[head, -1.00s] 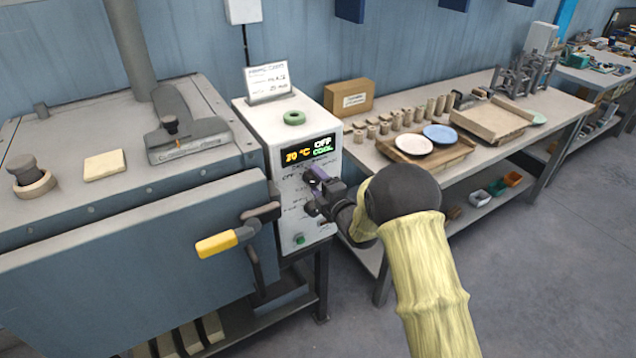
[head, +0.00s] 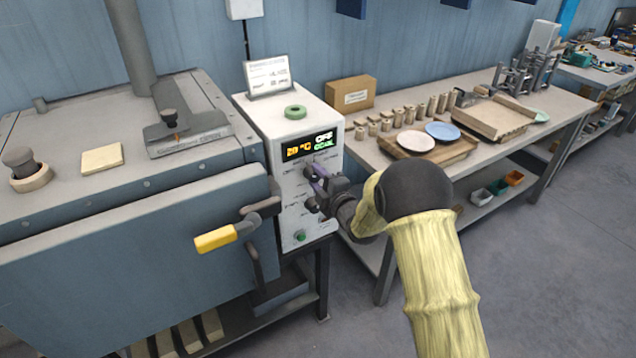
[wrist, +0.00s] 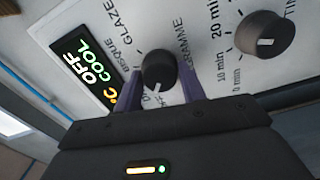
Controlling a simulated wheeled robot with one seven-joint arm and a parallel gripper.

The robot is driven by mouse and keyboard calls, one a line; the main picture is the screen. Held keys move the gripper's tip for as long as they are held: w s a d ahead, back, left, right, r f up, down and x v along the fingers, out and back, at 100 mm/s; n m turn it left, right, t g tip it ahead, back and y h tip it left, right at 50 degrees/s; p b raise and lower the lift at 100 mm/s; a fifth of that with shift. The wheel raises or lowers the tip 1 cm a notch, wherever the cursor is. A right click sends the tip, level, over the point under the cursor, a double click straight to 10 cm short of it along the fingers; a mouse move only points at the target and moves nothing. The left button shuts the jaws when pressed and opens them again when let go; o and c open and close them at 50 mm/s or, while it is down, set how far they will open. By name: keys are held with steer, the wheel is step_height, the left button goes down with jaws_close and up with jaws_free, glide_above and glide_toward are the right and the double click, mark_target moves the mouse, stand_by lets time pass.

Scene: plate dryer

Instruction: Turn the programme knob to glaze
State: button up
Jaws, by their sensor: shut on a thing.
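The programme knob (wrist: 158,72) is a small black dial on the white control box (head: 263,128). In the wrist view its white mark is on the side towards the OFF label, with bisque and glaze printed further round. My gripper (wrist: 162,82) has one purple finger on each side of the knob and is shut on it. In the head view my gripper (head: 314,182) is at the box's front, just under the display, and hides the knob. The display (head: 312,146) reads 20 °C, OFF and COOL.
A second black dial (wrist: 265,35), marked in minutes, sits beside the programme knob. A green button (head: 301,236) is low on the box. The kiln's yellow handle (head: 216,239) sticks out at left. A workbench (head: 556,107) with plates stands at right.

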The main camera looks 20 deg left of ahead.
steer(key=m+b, duration=0.3)
steer(key=shift+w+d+f+m, duration=0.1)
steer(key=shift+d+f+m, duration=0.1)
steer(key=shift+f+m, duration=0.1)
steer(key=m+b, duration=0.2)
steer(key=m, duration=0.1)
steer(key=shift+m+b, duration=0.3)
steer(key=m+b, duration=0.2)
steer(key=m, duration=0.3)
steer(key=m+b, duration=0.1)
steer(key=m, duration=0.4)
steer(key=shift+a+r, duration=0.1)
steer(key=m, duration=0.5)
steer(key=o, duration=1)
steer(key=shift+a, duration=0.1)
steer(key=shift+c, duration=0.2)
steer(key=shift+r, duration=0.15)
